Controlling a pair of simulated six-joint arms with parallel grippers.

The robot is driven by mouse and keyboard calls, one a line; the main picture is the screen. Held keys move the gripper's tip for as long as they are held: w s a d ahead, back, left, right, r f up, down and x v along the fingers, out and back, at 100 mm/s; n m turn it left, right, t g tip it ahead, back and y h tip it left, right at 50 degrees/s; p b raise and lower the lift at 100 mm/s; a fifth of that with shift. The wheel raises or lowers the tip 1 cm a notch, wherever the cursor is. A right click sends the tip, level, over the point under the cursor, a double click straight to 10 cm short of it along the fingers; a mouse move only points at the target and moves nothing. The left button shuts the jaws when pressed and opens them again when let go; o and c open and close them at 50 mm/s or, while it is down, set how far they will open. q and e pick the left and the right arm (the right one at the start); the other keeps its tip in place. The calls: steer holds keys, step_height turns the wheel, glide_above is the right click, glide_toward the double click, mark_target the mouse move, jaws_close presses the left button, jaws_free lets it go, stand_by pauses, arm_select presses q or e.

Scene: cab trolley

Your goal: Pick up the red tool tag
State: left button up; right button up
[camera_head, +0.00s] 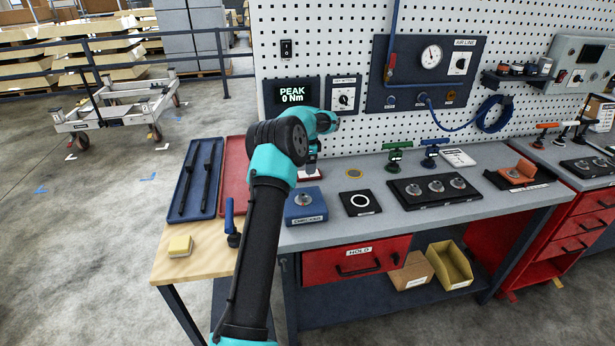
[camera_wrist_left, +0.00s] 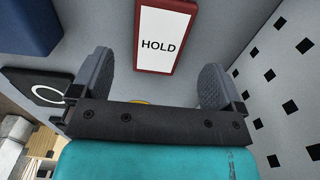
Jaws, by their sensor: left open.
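The red tool tag (camera_wrist_left: 167,38), a white card with a red border and the word HOLD, lies flat on the grey bench top in the left wrist view. In the head view only a little of the tag (camera_head: 300,176) shows beneath my left gripper (camera_head: 312,163), which hides the rest. My left gripper also shows in the wrist view (camera_wrist_left: 157,65); its two dark fingers are spread apart and empty, with the tag's near end between and beyond them. Whether they touch the bench is unclear. My right gripper is not in view.
A blue block (camera_head: 305,206) and a black pad with a white ring (camera_head: 360,202) stand in front of the tag. A yellow disc (camera_head: 354,174) lies to its right. The pegboard (camera_head: 350,115) rises behind. A blue tray (camera_head: 196,180) is at left.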

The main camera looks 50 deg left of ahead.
mark_target(304, 176)
arm_select(q)
step_height(304, 176, down, 4)
steer(key=shift+s+f, duration=0.1)
steer(key=shift+f, duration=0.1)
stand_by(0.4)
steer(key=c, duration=1)
